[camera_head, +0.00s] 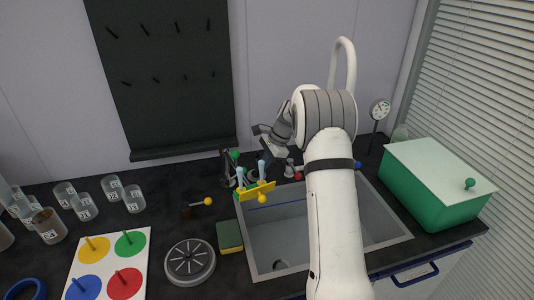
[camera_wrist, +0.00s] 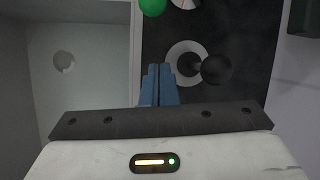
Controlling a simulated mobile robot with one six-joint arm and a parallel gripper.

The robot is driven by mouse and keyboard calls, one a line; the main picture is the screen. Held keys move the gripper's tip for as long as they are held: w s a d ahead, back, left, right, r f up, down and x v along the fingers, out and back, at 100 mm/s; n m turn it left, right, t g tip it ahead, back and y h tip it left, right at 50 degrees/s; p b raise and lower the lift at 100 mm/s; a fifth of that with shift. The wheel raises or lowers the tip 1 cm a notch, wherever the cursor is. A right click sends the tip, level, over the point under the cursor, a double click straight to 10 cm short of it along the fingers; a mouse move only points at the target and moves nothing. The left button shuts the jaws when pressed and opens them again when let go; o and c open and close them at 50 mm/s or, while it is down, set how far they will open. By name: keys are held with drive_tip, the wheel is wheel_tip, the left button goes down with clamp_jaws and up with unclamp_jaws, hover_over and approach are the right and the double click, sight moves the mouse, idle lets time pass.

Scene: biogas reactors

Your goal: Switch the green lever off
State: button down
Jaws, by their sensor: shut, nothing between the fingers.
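The green ball knob (camera_head: 235,155) of the lever shows behind the sink's left corner, near a dark upright fitting. In the wrist view a green ball (camera_wrist: 152,7) is cut off by the top edge, ahead of my fingertips and apart from them. My gripper (camera_wrist: 158,72) is shut and empty, its blue fingers pressed together. In the head view my gripper (camera_head: 266,155) hangs over the back of the sink, right of the green knob; its fingertips are hard to make out. The lever's shaft and exact angle are unclear.
A yellow-knobbed lever (camera_head: 208,201) is to the left. A black ball (camera_wrist: 215,69) and pale ring (camera_wrist: 184,52) lie right of my fingers. A green box (camera_head: 435,185) stands right.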

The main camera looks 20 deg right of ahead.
sight(237, 176)
drive_tip(key=shift+x, duration=1)
drive_tip(key=a+r, duration=0.1)
drive_tip(key=s+a+r+p, duration=0.1)
drive_tip(key=a, duration=0.1)
drive_tip(key=shift+w+a, duration=0.1)
drive_tip(key=shift+a, duration=0.1)
